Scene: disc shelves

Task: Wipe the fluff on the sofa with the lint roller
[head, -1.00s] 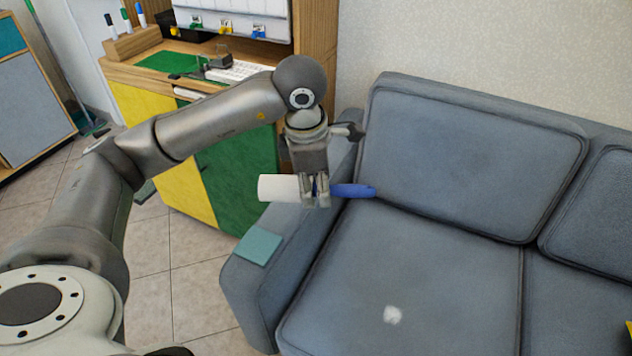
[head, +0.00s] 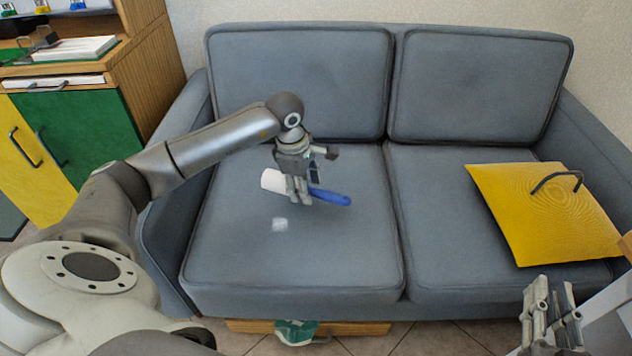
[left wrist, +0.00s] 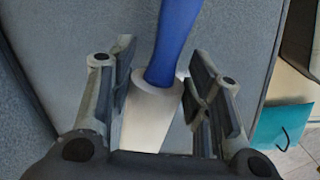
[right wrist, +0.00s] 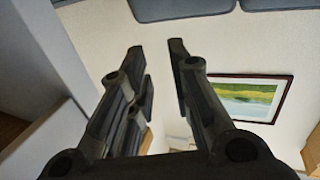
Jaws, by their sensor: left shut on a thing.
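The sofa (head: 300,265) is grey-blue with two seat cushions. A small white piece of fluff (head: 280,225) lies on its left seat cushion. The lint roller has a white roll (head: 271,180) and a blue handle (head: 330,197). My left gripper (head: 299,196) is shut on it near where roll and handle meet, above the left seat and a little behind the fluff. In the left wrist view the blue handle (left wrist: 176,40) and white roll (left wrist: 152,118) show between the fingers. My right gripper (head: 551,292) is open and empty in front of the sofa's right side.
A wooden cabinet with yellow and green doors (head: 85,125) stands left of the sofa. A green item (head: 296,331) is at the sofa's front base. The left seat around the fluff is clear.

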